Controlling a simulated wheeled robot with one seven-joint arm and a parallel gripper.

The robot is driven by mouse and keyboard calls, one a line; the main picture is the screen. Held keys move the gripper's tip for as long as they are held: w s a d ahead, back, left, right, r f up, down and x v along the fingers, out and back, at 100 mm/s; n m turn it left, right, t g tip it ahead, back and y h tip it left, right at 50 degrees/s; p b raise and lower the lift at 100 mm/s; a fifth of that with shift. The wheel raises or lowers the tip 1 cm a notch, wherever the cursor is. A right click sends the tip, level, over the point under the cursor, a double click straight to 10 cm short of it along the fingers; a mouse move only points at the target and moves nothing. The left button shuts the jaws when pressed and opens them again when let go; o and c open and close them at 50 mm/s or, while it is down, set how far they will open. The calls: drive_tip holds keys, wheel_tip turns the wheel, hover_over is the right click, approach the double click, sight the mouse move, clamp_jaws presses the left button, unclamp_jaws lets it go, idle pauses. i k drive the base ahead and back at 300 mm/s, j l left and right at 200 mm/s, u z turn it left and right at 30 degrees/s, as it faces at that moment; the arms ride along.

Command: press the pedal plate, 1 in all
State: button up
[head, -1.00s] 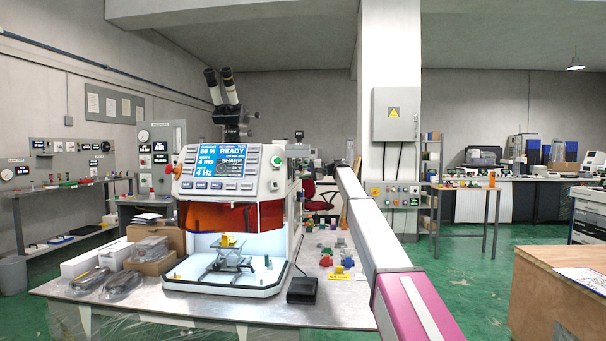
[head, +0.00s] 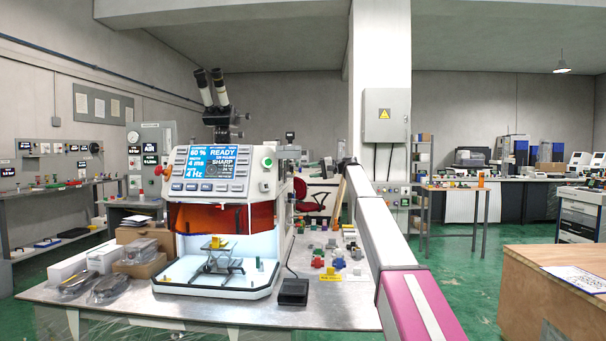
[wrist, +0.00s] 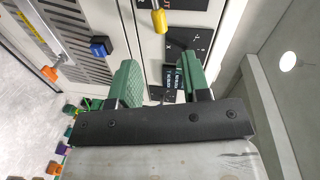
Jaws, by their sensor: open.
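The pedal plate (head: 293,291) is a small black box-shaped pedal with a cable at its back. It lies on the metal bench top, in front of the right side of the white machine (head: 215,185). My gripper (wrist: 158,82) shows in the wrist view with two green fingers apart and nothing between them. It faces a pale machine panel with black plates and a yellow-ended part. In the head view my gripper (head: 328,166) is small and dark at the arm's far end, beyond and above the pedal. The pedal is not visible in the wrist view.
The bench (head: 345,316) has bare room around the pedal. Several coloured blocks (head: 330,263) stand to its right, by a yellow label. Bagged parts and boxes (head: 90,270) fill the left side. A wooden crate (head: 552,295) stands at the right.

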sight(287, 289)
drive_tip(key=l, duration=1.5)
drive_tip(key=k, duration=0.05)
